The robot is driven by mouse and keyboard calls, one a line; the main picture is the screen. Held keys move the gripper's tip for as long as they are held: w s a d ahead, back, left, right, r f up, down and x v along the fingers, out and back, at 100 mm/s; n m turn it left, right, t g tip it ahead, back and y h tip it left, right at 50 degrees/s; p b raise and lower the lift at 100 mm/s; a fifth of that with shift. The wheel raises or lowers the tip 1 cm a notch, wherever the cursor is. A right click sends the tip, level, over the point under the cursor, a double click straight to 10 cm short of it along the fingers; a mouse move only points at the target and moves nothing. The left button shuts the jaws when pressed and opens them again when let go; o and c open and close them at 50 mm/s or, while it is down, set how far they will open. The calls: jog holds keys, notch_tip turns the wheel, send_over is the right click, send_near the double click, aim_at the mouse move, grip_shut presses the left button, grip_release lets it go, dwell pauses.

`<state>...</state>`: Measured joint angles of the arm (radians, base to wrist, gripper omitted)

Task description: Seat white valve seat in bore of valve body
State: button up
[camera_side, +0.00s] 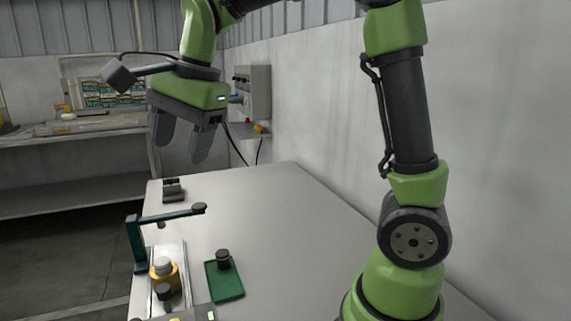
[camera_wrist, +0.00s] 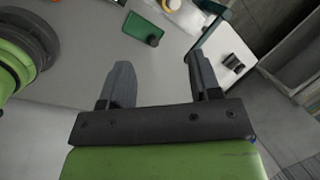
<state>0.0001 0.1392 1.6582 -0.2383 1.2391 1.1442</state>
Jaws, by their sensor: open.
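My gripper (camera_side: 180,152) is open and empty, raised well above the far part of the table. Its two grey fingers also show in the wrist view (camera_wrist: 160,66), spread apart with nothing between them. A white round piece (camera_side: 162,263), which looks like the valve seat, is on top of a yellow-brass body (camera_side: 171,280), likely the valve body, at the table's near left. I cannot tell how deep the white piece sits. The white piece is partly cut off at the top edge of the wrist view (camera_wrist: 172,4).
A green tray (camera_side: 226,284) holding a dark knobbed part (camera_side: 222,257) lies right of the brass body. A green post with a side arm (camera_side: 165,217) stands behind the body. A small dark block (camera_side: 173,189) is at the far left. The table's right side is clear.

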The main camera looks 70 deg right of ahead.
jog(key=s+a+f+n+t+y, duration=0.1)
jog(key=s+n+t, duration=0.2)
jog(key=s+n, duration=1)
jog(key=s, duration=0.3)
jog(key=shift+s+t, duration=0.4)
